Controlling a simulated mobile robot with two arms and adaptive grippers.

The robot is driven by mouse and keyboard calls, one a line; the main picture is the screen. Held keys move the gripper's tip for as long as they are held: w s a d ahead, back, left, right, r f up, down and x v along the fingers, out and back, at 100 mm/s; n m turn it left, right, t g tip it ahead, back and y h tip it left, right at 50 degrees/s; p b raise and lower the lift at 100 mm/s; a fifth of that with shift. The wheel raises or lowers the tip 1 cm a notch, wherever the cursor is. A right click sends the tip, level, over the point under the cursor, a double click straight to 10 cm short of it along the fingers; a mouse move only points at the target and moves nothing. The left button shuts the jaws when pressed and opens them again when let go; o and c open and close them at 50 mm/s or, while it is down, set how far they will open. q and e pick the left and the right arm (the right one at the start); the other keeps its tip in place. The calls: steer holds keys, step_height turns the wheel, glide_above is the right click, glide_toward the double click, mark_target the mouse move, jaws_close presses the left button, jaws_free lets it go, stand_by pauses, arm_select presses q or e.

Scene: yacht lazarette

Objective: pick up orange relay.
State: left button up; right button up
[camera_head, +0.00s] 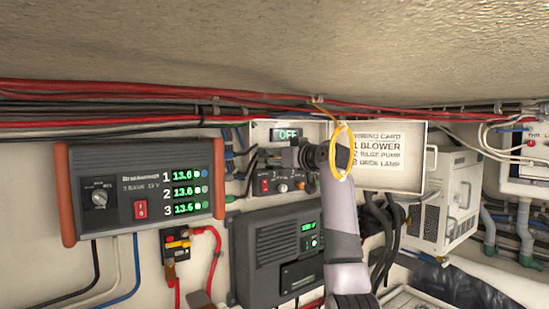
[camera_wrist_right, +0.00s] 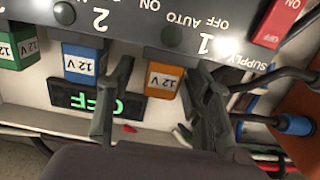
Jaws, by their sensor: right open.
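The orange relay (camera_wrist_right: 163,80), labelled 12 V, sits in the small switch box in the right wrist view. My right gripper (camera_wrist_right: 162,70) is open, with one finger on each side of the relay. I cannot tell whether either finger touches it. In the head view my right gripper (camera_head: 303,155) reaches into the open switch box (camera_head: 258,134) and hides the relay there. My left gripper is in neither view.
In the wrist view a blue relay (camera_wrist_right: 84,62) and a green relay (camera_wrist_right: 22,50) sit beside the orange one, below switches. In the head view a yellow loop (camera_head: 350,146) hangs in front of the open lid (camera_head: 412,178). Cables run overhead.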

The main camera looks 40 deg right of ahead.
steer(key=shift+s, duration=0.15)
steer(key=shift+c, duration=1.3)
steer(key=c, duration=0.8)
steer(key=shift+r, duration=0.15)
steer(key=shift+c, duration=0.2)
